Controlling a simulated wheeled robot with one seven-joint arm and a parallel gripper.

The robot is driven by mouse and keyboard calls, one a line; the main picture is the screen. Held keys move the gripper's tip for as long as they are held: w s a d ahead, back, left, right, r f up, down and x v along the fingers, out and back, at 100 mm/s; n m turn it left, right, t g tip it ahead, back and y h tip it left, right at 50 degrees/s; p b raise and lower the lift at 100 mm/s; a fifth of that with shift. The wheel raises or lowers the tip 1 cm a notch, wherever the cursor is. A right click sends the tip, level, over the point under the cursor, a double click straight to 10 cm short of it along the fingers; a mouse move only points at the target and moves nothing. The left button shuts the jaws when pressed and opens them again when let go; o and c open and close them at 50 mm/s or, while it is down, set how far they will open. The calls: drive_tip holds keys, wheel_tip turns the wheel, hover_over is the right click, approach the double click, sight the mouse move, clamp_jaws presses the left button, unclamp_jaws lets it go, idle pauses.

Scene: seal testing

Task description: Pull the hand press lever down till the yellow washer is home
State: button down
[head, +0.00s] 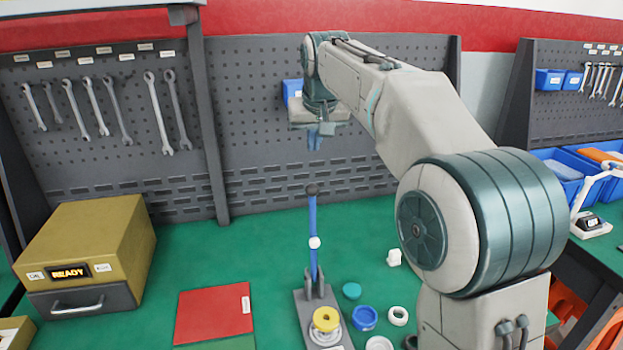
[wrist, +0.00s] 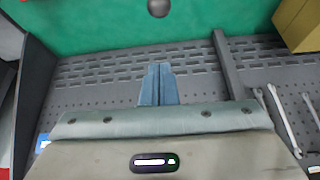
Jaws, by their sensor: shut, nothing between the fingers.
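The hand press lever (head: 313,240) is a blue bar with a dark knob on top and a white collar midway. It stands upright on the grey press base (head: 306,310). The yellow washer (head: 326,318) sits on a pale ringed seat at the front of the press; whether it is fully seated I cannot tell. My gripper (head: 314,142) is above the lever, pointing down, its blue fingers shut and empty, apart from the knob. In the wrist view my fingers (wrist: 158,68) are together, and the lever's dark knob (wrist: 158,8) shows at the top edge.
A mustard box (head: 85,250) with a READY display stands at the left. A red folder (head: 214,312) lies left of the press. Blue and white rings (head: 364,318) and a teal cap (head: 351,290) lie to its right. A pegboard (head: 255,110) with wrenches rises behind.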

drive_tip(key=f, duration=0.6)
drive_tip(key=w+f+p, duration=0.1)
drive_tip(key=f, duration=0.2)
drive_tip(key=shift+a+f, duration=0.15)
drive_tip(key=shift+a, duration=0.15)
drive_tip(key=shift+s, duration=0.1)
